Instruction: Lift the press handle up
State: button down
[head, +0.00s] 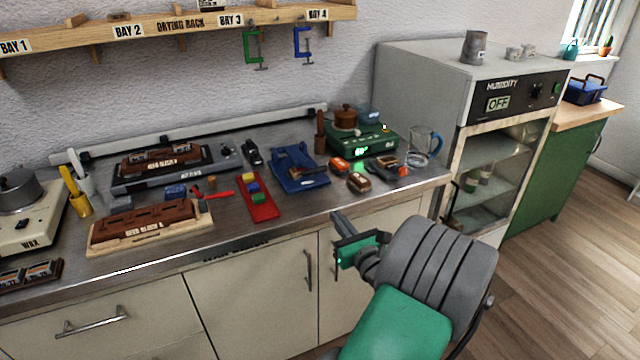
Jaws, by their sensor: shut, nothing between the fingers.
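A red-handled lever (219,194) lies low, nearly flat, at the right end of a brown block (150,222) on a pale wooden base. A blue flat device (297,172) with a brown wooden handle (309,171) lying low across it stands at the middle of the counter. I cannot tell for sure which of these is the press handle. My gripper (343,243), green and dark grey, is in front of the counter's edge, below the countertop. It is shut and empty, apart from both handles.
The steel countertop (330,203) has a bare front strip. A red tray (259,200) with coloured blocks stands between the two devices. A green scale (360,137), a glass beaker (423,148) and a humidity cabinet (505,140) are at right. A shelf (180,22) hangs above.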

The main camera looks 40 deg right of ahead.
aim_at(322, 204)
jog(key=x, duration=1)
jog(key=shift+r, duration=0.1)
jog(key=r, duration=0.1)
jog(key=r+p, duration=0.1)
jog(key=r, duration=0.1)
jog(key=shift+w+d, duration=0.1)
jog(key=shift+w, duration=0.15)
jog(key=shift+w+r, duration=0.15)
jog(key=shift+r, duration=0.25)
